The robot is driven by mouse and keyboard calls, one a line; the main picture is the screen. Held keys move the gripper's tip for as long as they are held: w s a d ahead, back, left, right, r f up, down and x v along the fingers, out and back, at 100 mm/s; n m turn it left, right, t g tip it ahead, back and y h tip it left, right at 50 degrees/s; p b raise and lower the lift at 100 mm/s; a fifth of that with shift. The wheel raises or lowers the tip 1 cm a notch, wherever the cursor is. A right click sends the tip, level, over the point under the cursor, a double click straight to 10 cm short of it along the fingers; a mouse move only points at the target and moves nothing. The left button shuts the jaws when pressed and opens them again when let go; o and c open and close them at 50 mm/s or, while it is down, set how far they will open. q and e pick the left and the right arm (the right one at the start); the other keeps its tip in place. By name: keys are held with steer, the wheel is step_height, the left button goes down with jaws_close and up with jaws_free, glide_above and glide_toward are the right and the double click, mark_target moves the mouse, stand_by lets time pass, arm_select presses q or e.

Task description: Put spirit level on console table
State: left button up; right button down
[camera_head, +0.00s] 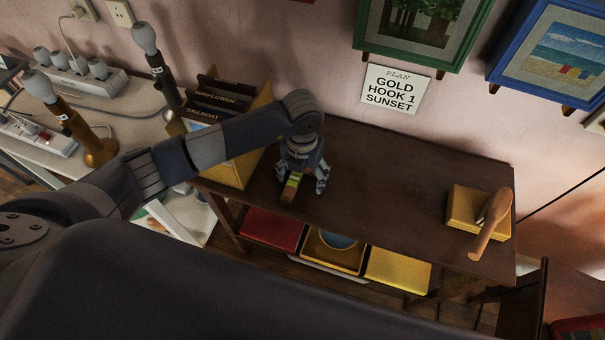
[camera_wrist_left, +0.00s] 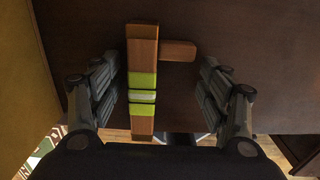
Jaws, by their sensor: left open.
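The spirit level (camera_head: 290,187) is a brown wooden bar with green bands. It is at the left part of the dark console table (camera_head: 390,182), close to the front edge. In the left wrist view the level (camera_wrist_left: 143,48) stands between the two fingers of my left gripper (camera_wrist_left: 158,100), with a gap on each side. The gripper (camera_head: 304,178) is open and points down over the level. A short wooden piece (camera_wrist_left: 180,51) juts out to the right of the level; I cannot tell if it is joined. My right gripper is not in view.
A yellow rack (camera_head: 232,172) with labelled dividers stands left of my gripper. A yellow stack (camera_head: 466,206) with a wooden-handled tool (camera_head: 492,222) is at the table's right end. The table's middle is bare. Lamps stand on the left desk. Trays sit beneath the table.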

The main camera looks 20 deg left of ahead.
arm_select(q)
steer(key=shift+r, duration=0.2)
step_height(320, 180, up, 12)
steer(key=b, duration=0.1)
steer(key=shift+s+f, duration=0.15)
steer(key=shift+s, duration=0.05)
stand_by(0.6)
